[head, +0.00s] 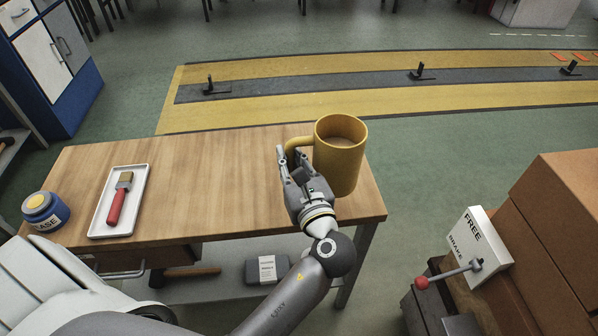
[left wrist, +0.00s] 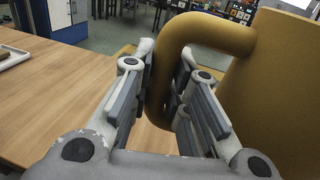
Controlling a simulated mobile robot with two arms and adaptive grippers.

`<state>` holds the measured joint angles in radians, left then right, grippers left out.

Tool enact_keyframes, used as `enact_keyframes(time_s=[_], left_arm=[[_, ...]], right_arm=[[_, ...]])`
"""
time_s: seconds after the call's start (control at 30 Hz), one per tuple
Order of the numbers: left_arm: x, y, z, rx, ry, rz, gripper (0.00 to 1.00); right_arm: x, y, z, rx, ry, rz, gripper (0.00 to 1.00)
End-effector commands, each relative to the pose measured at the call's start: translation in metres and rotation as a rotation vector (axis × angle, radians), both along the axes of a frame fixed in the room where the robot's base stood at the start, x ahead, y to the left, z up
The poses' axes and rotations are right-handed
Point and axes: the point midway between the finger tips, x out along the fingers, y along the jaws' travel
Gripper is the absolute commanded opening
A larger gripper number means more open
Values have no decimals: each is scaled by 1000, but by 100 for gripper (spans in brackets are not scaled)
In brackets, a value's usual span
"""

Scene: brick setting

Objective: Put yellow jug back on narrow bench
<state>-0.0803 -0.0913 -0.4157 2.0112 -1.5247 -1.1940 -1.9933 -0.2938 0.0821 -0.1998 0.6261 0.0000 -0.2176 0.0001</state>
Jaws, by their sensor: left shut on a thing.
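The yellow jug (head: 338,160) is upright at the right end of the wooden bench (head: 215,175). My left gripper (head: 288,158) is shut on the jug's handle, which points left. In the left wrist view the handle (left wrist: 165,85) passes between the two fingers (left wrist: 160,85), and the jug's body (left wrist: 285,85) fills the right side. The jug's base is partly hidden by my gripper, so I cannot tell whether it touches the bench top. My right gripper is not in view.
A white tray (head: 99,222) with a red-handled brush (head: 119,200) and a blue jar (head: 45,212) stand at the bench's left. The middle of the bench top is clear. A brake lever box (head: 478,250) and brown blocks (head: 560,220) stand at the right.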

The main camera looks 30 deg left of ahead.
Motion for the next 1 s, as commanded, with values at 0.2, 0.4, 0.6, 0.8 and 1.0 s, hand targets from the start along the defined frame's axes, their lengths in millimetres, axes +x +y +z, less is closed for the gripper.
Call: enact_keyframes(time_s=[0.2,0.4,0.6,0.8,1.0], left_arm=[[33,10,-39,4,1,-1,0],[45,13,-54,0,-1,-1,0],[50,15,-77,2,4,-2,0],[50,15,-92,0,0,-2,0],[50,14,-91,-1,-1,-2,0]], right_arm=[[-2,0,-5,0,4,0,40],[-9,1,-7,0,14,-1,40],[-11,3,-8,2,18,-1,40],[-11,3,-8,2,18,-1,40],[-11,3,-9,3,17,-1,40]])
